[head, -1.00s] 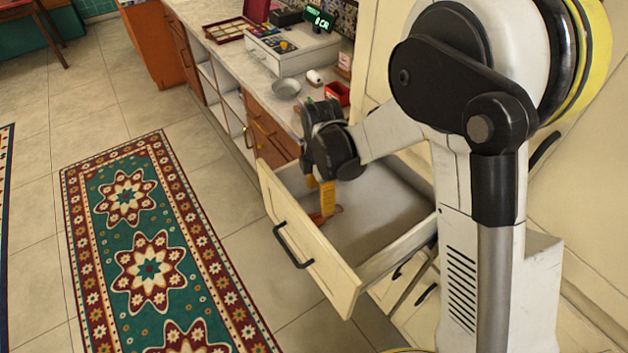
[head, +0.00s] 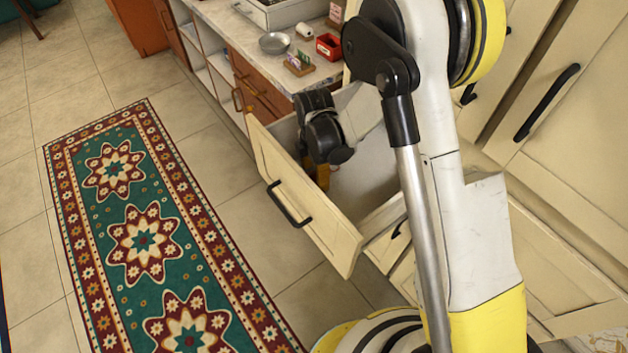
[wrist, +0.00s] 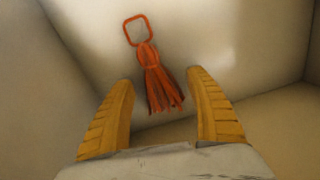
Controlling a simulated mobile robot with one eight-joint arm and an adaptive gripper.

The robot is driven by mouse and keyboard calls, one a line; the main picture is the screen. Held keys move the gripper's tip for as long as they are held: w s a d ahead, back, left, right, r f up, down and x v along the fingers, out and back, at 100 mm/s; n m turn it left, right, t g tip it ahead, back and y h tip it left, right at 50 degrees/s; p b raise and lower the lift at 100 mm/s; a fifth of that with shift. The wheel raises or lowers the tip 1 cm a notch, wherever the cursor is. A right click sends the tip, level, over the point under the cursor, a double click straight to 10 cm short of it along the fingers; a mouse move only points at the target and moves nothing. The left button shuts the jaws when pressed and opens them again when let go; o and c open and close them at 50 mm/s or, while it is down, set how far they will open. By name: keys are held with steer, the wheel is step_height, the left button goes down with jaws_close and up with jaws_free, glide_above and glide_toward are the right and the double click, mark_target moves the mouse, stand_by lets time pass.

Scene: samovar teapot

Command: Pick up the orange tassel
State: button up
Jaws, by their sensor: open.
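The orange tassel (wrist: 158,82) lies on the floor of the open drawer, with a square loop at its upper end and its strands spread toward my gripper. My gripper (wrist: 160,82) is open, its two yellow fingers apart on either side of the tassel's strand end, and nothing is held between them. In the head view my gripper (head: 322,176) reaches down inside the drawer (head: 300,205) near its front panel. The tassel is hidden in the head view behind my wrist and the drawer front.
The drawer's walls stand close around my gripper. A counter (head: 240,40) beyond it holds a metal bowl (head: 273,43), a red box (head: 328,46) and a small wooden holder (head: 299,65). A patterned rug (head: 150,230) lies on the tiled floor at the left.

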steer(key=c, duration=1.1)
